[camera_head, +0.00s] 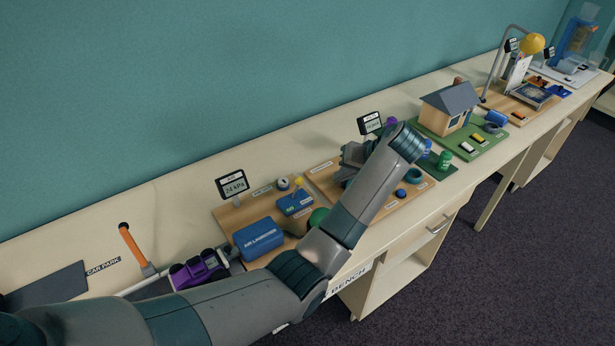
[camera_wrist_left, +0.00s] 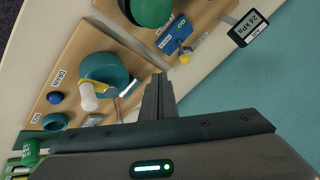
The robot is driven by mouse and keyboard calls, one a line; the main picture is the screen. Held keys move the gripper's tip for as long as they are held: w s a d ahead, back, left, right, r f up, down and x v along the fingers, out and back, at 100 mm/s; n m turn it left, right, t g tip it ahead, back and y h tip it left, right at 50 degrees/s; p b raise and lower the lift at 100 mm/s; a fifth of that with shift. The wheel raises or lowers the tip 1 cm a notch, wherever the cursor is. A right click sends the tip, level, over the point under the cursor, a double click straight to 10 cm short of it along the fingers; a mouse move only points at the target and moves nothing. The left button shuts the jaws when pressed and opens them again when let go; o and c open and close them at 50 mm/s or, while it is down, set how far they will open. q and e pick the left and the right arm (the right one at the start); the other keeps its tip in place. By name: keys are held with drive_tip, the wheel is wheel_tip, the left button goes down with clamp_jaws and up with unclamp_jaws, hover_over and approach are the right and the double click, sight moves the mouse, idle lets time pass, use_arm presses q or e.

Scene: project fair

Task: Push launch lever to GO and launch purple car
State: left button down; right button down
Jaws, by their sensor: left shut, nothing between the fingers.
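The launch lever has a yellow knob (camera_head: 298,182) and stands on a blue block (camera_head: 296,204) on the air launcher's wooden board. In the left wrist view the yellow knob (camera_wrist_left: 184,58) shows beside the blue block (camera_wrist_left: 176,36), which bears a GO label. I cannot tell the lever's exact setting. The purple car (camera_head: 197,268) sits at the launcher's left end, partly hidden by my left arm. My left gripper (camera_head: 349,160) is shut and empty over the neighbouring board, right of the lever. Its closed fingers (camera_wrist_left: 157,90) show in the wrist view, apart from the lever. My right gripper is out of view.
The blue air launcher box (camera_head: 258,238) and a 24 kPa display (camera_head: 232,185) stand near the lever. A teal wheel with a white handle (camera_wrist_left: 89,98) is beside my fingers. An orange post (camera_head: 131,244) stands left of the car. A model house (camera_head: 449,108) is farther right.

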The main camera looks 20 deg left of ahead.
use_arm(q)
drive_tip(key=shift+d, duration=0.15)
drive_tip(key=p, duration=0.6)
approach(297, 188)
drive_tip(key=w+f, duration=0.2)
drive_tip(key=w+d+f, duration=0.1)
drive_tip(key=w+f, duration=0.1)
drive_tip(key=shift+s+a+r+p, duration=0.1)
drive_tip(key=shift+s+a+p, duration=0.2)
drive_tip(key=shift+a, duration=0.35)
drive_tip(key=shift+w+a, duration=0.1)
drive_tip(key=shift+a, duration=0.1)
